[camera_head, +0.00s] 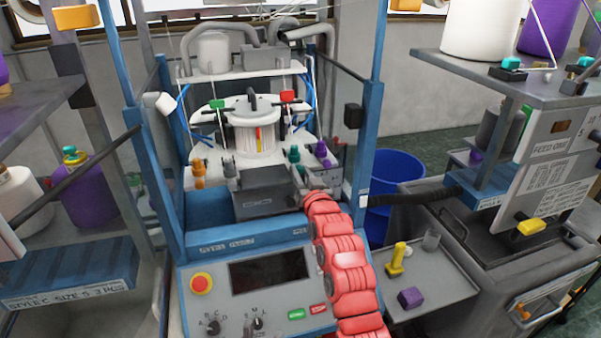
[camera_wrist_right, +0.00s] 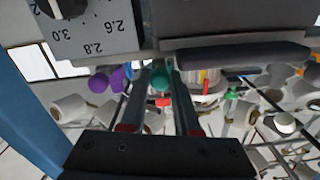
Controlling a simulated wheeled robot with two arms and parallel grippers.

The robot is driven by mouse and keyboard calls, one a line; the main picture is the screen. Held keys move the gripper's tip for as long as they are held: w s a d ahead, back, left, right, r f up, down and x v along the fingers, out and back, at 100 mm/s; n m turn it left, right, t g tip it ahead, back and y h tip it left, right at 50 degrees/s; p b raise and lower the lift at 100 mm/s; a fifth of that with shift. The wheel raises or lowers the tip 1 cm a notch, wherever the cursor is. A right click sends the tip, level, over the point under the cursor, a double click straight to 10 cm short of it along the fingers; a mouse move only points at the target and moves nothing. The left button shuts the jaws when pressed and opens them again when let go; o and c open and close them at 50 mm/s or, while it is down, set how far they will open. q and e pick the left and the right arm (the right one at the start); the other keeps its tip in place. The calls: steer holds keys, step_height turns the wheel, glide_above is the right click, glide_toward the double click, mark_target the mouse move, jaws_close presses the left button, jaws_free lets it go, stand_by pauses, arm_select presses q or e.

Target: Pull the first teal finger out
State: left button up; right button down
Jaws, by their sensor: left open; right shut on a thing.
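The teal finger (camera_head: 294,155) is a small upright knob at the front of the knitting machine's plate, beside a purple knob (camera_head: 321,149). My right gripper (camera_head: 300,178), on the red arm from below, reaches up to it. In the right wrist view the teal finger (camera_wrist_right: 160,77) shows between the two dark fingers of my right gripper (camera_wrist_right: 160,88), which is shut on it. The finger's lower part is hidden in the head view. My left gripper is not in view.
A grey box (camera_head: 272,193) stands close left of my right gripper, above the control panel (camera_head: 250,285). An orange knob (camera_head: 198,172) stands farther left. A tray (camera_head: 440,290) with a yellow piece (camera_head: 397,258) and a purple block (camera_head: 410,297) is at right, near a blue bin (camera_head: 398,168).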

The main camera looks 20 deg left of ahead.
steer(key=v, duration=0.2)
steer(key=shift+s+d+f, duration=0.1)
steer(key=shift+s+d, duration=0.05)
steer(key=shift+s, duration=0.1)
steer(key=shift+f, duration=0.1)
steer(key=c, duration=1.1)
jaws_free()
steer(key=o, duration=0.5)
steer(key=shift+s+d, duration=0.1)
steer(key=shift+b, duration=0.3)
